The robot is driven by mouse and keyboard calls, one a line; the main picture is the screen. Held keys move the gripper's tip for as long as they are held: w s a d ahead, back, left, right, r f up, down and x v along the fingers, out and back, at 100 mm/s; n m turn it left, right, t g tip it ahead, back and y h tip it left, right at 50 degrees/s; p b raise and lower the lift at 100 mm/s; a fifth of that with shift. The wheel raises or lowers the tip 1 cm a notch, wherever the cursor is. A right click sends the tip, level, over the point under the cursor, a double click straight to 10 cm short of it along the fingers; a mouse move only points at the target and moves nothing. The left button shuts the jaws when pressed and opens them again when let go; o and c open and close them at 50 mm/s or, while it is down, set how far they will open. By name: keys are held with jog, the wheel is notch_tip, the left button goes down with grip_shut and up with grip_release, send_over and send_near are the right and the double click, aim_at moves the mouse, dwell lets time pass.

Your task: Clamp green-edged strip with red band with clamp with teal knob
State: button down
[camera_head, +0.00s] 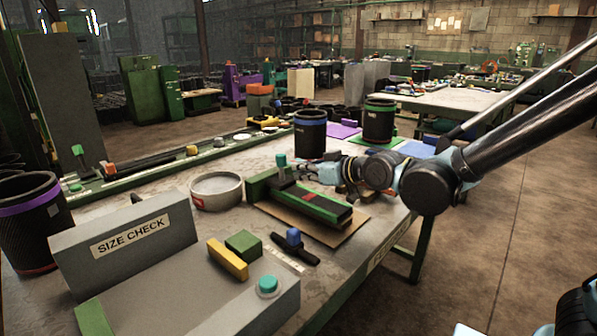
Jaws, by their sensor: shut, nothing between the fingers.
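The green-edged strip (325,209) lies lengthwise on a brown board on the table, with a red band (309,196) across it. The clamp with the teal knob (282,161) stands upright at the strip's left end, by a green block (262,184). Whether its jaw presses on the strip is too small to tell. My gripper (298,170) reaches in from the right, just right of the teal knob and above the strip's far side. Its fingers are shut and hold nothing. Whether they touch the clamp is unclear.
A white round dish (216,190) stands left of the strip. A blue-rimmed black sleeve (310,136) and a green-rimmed one (379,122) stand behind my gripper. A blue-knobbed clamp (293,239) lies in front. A grey SIZE CHECK box (124,268) stands at front left.

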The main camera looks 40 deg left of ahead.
jog(key=shift+v, duration=4.65)
jog(key=shift+w, duration=0.15)
jog(key=w+d+f+m+t+h, duration=0.2)
jog(key=w+d+f+m+h, duration=0.1)
jog(key=w+d, duration=0.6)
jog(key=w+d+f+m+t+h, duration=0.2)
jog(key=w+d+f, duration=0.1)
jog(key=w+d, duration=0.65)
jog(key=w+d+f+m+h, duration=0.2)
jog(key=d, duration=0.6)
jog(key=w+d+f+m+h, duration=0.2)
jog(key=d+f+h, duration=0.1)
jog(key=d, duration=0.6)
jog(key=s+d+f+m+g+h, duration=0.1)
jog(key=s+d+f+m, duration=0.1)
jog(key=d, duration=0.5)
jog(key=s+d+f+m+g+h, duration=0.1)
jog(key=s+d+f+m+h, duration=0.1)
jog(key=s+d, duration=0.3)
jog(key=s+d+f+m+h, duration=0.1)
jog(key=s+d+f+m, duration=0.2)
jog(key=d, duration=0.6)
jog(key=shift+d+m+g+h, duration=0.3)
jog(key=shift+m+g, duration=0.1)
jog(key=shift+m, duration=0.1)
